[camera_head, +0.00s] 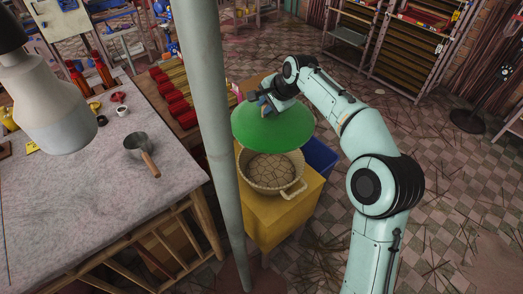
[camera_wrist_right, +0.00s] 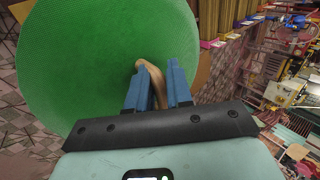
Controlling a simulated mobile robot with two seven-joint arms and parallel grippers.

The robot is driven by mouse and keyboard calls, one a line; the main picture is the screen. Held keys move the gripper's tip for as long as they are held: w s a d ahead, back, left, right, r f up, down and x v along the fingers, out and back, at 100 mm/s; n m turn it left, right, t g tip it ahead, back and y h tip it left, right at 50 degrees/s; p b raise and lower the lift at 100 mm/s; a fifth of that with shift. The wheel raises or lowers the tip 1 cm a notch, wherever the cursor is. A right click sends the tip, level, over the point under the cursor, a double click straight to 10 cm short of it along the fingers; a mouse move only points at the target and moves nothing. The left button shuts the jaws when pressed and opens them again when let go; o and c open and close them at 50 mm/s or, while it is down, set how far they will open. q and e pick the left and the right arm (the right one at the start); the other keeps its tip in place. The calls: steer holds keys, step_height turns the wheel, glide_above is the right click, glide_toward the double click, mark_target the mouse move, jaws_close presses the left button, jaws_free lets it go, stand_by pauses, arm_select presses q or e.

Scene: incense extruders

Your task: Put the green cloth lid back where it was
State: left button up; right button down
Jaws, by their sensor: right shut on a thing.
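The green cloth lid (camera_head: 274,128) is a round disc held above and a little behind a cream basket (camera_head: 265,184) with side handles. The basket's open top shows a cracked brown surface inside. The lid is apart from the rim and covers its far part from view. My right gripper (camera_head: 265,103) is shut on the lid's handle. In the right wrist view, the blue fingers (camera_wrist_right: 158,90) hold a tan handle (camera_wrist_right: 150,75) in front of the green lid (camera_wrist_right: 105,60). My left gripper is not in view; only a pale arm part shows at the left.
The basket stands on a yellow stand (camera_head: 283,214) beside a blue bin (camera_head: 320,158). A grey post (camera_head: 210,110) rises close left of it. A grey worktable (camera_head: 80,210) bears a metal pan (camera_head: 137,146). Tiled floor with scattered sticks lies open to the right.

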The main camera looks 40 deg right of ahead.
mark_target(285, 139)
step_height(285, 139, down, 19)
steer(key=b, duration=0.3)
steer(key=shift+s+f, duration=0.2)
steer(key=c, duration=1)
jaws_free()
steer(key=v, duration=1.2)
